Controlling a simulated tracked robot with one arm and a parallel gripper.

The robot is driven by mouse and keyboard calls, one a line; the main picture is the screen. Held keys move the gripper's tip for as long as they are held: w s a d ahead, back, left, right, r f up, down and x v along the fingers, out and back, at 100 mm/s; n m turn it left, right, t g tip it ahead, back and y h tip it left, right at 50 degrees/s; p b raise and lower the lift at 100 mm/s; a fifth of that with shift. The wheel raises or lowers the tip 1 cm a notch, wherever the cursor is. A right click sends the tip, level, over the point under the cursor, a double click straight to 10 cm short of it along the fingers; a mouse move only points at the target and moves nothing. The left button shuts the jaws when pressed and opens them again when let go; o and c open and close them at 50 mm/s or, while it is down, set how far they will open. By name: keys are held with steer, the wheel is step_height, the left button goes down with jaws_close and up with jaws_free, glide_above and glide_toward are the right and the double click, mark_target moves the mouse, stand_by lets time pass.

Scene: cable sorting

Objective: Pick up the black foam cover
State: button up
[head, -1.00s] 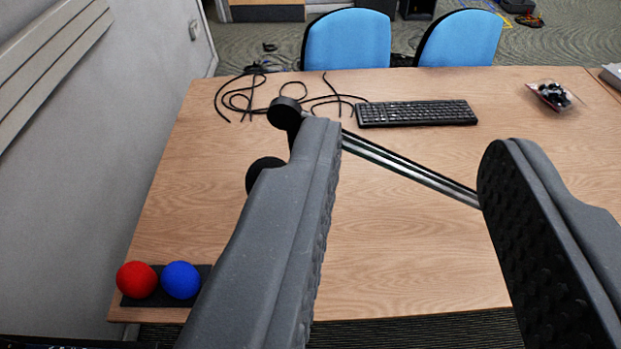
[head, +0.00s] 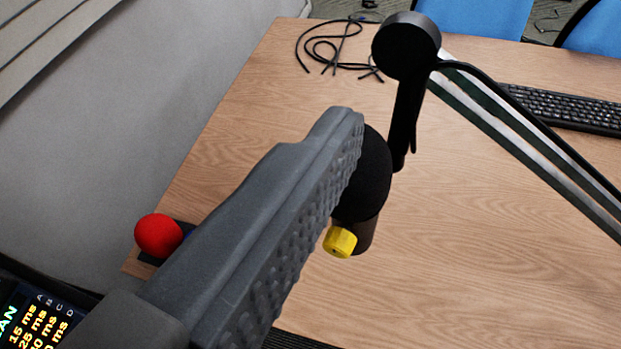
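The black foam cover (head: 366,180) is a dark rounded shape on a microphone (head: 365,234) with a yellow knob (head: 340,242). The microphone hangs at the end of a boom arm (head: 530,140) over the table. One grey finger of my gripper (head: 290,215) runs up from the lower left, with its studded pad facing right. Its tip hides the cover's left edge; I cannot tell if they touch. The other finger is outside the picture, to the right, so the gripper is spread wide. Nothing is seen held.
A black round joint (head: 406,45) of the boom stands above the cover. The wooden table (head: 480,250) is bare to the right. A red foam ball (head: 158,236) sits at its left corner, a blue one mostly hidden. Cables (head: 330,45) and a keyboard (head: 570,108) lie farther back.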

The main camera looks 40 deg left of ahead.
steer(key=n+g+y+p, duration=0.1)
steer(key=n+p, duration=0.1)
steer(key=p, duration=0.2)
glide_toward(367, 191)
steer(key=shift+y, duration=0.3)
steer(key=shift+a+r+p+x, duration=0.1)
steer(key=shift+a+p+x, duration=0.15)
steer(key=shift+x, duration=1.9)
steer(key=shift+a+r+p+x, duration=0.15)
steer(key=shift+a+x, duration=0.2)
steer(key=shift+x, duration=1.85)
steer(key=shift+a+p+x, duration=0.2)
steer(key=shift+a+x, duration=0.1)
steer(key=shift+x, duration=1.85)
steer(key=shift+s, duration=0.15)
steer(key=c, duration=1)
